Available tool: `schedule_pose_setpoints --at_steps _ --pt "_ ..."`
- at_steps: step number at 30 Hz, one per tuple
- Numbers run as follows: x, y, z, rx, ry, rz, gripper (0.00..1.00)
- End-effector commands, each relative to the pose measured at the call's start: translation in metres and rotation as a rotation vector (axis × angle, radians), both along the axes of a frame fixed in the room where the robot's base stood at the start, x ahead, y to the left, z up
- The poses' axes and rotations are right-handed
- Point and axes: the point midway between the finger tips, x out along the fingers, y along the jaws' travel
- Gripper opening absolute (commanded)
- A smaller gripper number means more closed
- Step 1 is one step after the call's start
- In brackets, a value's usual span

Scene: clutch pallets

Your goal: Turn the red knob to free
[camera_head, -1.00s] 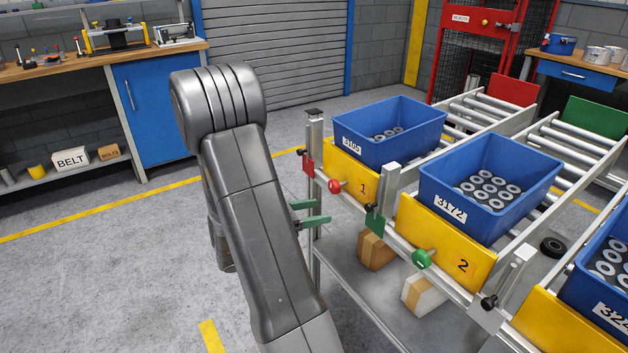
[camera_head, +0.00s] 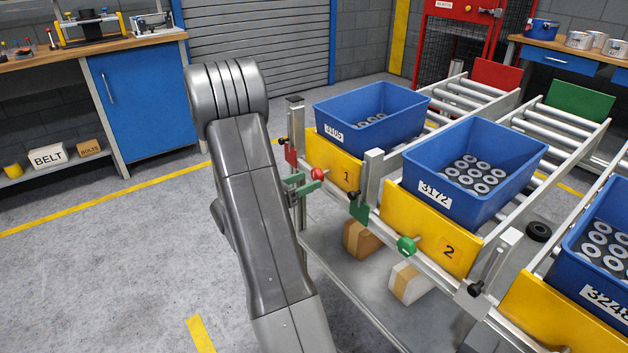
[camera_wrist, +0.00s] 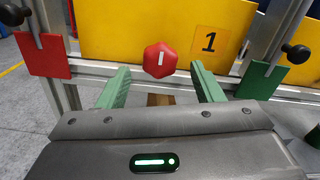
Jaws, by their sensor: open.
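The red knob (camera_wrist: 160,61) is six-sided with a white line that stands nearly upright. A red tag (camera_wrist: 43,54) hangs left of the knob and a green tag (camera_wrist: 261,80) hangs right.
Blue bins of ring-shaped parts stand on roller lanes, one bin labelled 3172 (camera_head: 475,175). Metal posts with black knobs flank the plates. Boxes (camera_head: 361,240) lie below. Floor at left is clear.

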Motion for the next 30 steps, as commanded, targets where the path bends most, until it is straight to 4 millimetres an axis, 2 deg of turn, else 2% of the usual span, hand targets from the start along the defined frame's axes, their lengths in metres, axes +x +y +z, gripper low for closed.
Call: schedule_pose_setpoints --at_steps 3,9,20,28,29,30 --pt "0.009 -0.014 -0.001 0.0 -0.001 -0.004 0.6" --pt "0.019 -0.027 0.0 0.0 0.0 -0.002 0.6" --pt "0.021 -0.028 0.0 0.0 0.0 0.0 0.58" --pt "0.02 -0.028 0.0 0.0 0.0 0.0 0.05" --pt "0.02 -0.028 0.0 0.0 0.0 0.0 0.0" --pt "0.02 -0.028 0.0 0.0 0.0 0.0 0.0"
